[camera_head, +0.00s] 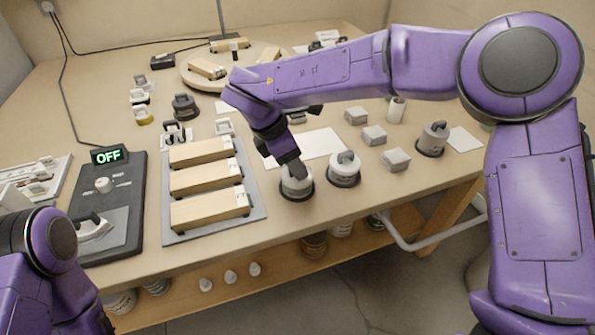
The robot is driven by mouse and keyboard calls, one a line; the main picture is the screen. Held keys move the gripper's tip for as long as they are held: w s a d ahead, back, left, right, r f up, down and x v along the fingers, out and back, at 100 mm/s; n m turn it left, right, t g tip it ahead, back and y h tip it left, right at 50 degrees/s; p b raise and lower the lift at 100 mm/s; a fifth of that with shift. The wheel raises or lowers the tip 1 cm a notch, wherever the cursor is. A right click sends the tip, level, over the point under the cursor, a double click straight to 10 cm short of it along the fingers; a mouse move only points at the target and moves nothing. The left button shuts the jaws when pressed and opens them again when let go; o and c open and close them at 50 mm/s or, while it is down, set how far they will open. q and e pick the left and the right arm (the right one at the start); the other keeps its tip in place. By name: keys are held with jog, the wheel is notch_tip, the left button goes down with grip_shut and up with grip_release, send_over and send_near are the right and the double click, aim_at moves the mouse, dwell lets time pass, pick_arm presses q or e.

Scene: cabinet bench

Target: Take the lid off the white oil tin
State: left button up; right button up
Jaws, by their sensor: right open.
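Two pale, round, lidded tins stand on dark round bases near the bench's front edge. My right gripper (294,168) reaches down over the left pale tin (298,187) and hides much of its lid. Its jaws are open around or just above the lid's top; I cannot tell whether they touch it. The other pale tin (344,174) stands close to the right, with a grey lid and handle showing. I cannot tell by colour which of the two is the white oil tin. Only part of my left arm shows at the lower left; its gripper is not in view.
A grey tray (254,212) with several wooden blocks lies left of the tins. A dark panel reading OFF (108,156) is farther left. Several small grey blocks (396,160) and another lidded tin (433,140) stand to the right. White paper (318,146) lies behind the tins.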

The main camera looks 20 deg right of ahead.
jog(key=shift+d+f, duration=0.1)
jog(key=shift+f, duration=0.2)
grip_shut()
jog(key=shift+r, duration=0.15)
